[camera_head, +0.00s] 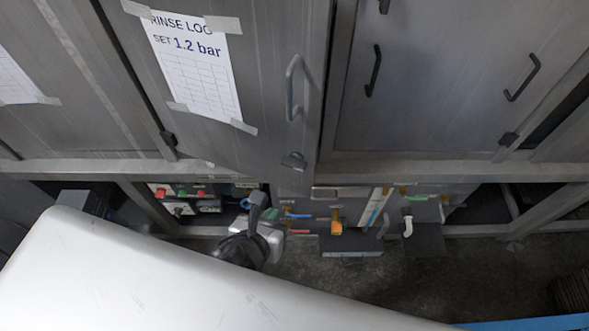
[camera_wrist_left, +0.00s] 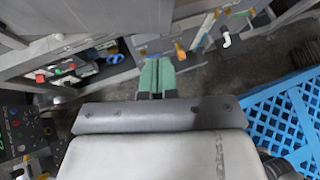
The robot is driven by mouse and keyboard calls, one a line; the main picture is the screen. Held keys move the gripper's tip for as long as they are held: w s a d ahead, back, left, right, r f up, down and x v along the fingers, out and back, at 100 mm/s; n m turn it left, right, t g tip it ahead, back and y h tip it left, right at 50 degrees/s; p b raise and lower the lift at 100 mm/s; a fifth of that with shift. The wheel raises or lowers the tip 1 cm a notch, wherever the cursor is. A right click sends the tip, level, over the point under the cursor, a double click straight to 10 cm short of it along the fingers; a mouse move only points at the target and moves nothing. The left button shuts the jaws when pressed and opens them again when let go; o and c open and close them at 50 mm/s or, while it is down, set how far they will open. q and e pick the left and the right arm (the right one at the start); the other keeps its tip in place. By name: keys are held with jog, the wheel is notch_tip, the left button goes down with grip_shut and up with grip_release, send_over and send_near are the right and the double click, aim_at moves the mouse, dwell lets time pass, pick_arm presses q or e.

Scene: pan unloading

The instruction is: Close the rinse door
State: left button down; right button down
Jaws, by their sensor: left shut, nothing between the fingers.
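The rinse door is the grey metal door (camera_head: 262,50) with a taped sheet reading "RINSE LOG, SET 1.2 bar" (camera_head: 200,70), upper centre in the head view. Its upright grey bar handle (camera_head: 292,88) is near its right edge. Its lower edge hangs in front of the frame rail, so it looks ajar; how far is hard to tell. My left gripper (camera_head: 270,214) is below the door, apart from the handle. Its green fingers (camera_wrist_left: 157,76) are together and empty in the left wrist view. My right gripper is not in view.
Below the doors is an open bay with red and green controls (camera_head: 185,195), an orange-handled part (camera_head: 337,228) and a white bent pipe (camera_head: 407,226). Closed grey doors with black handles (camera_head: 373,72) stand to the right. A blue slatted crate (camera_wrist_left: 280,112) lies at right in the wrist view.

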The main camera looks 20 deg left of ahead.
pick_arm(q)
notch_tip(320, 180, up, 3)
jog(key=m, duration=0.1)
jog(key=p, duration=0.2)
send_near(298, 170)
notch_tip(298, 170, down, 3)
jog(key=w, duration=0.1)
jog(key=shift+t, duration=0.3)
jog(key=shift+w+d+f+p, duration=0.1)
jog(key=shift+w+f+p, duration=0.05)
jog(key=shift+w, duration=0.65)
jog(key=shift+w+d+f+p, duration=0.1)
jog(key=shift+w+f+p, duration=0.1)
jog(key=shift+w, duration=0.6)
jog(key=shift+w+d+f+p, duration=0.1)
jog(key=shift+w+p, duration=0.05)
jog(key=shift+w, duration=0.65)
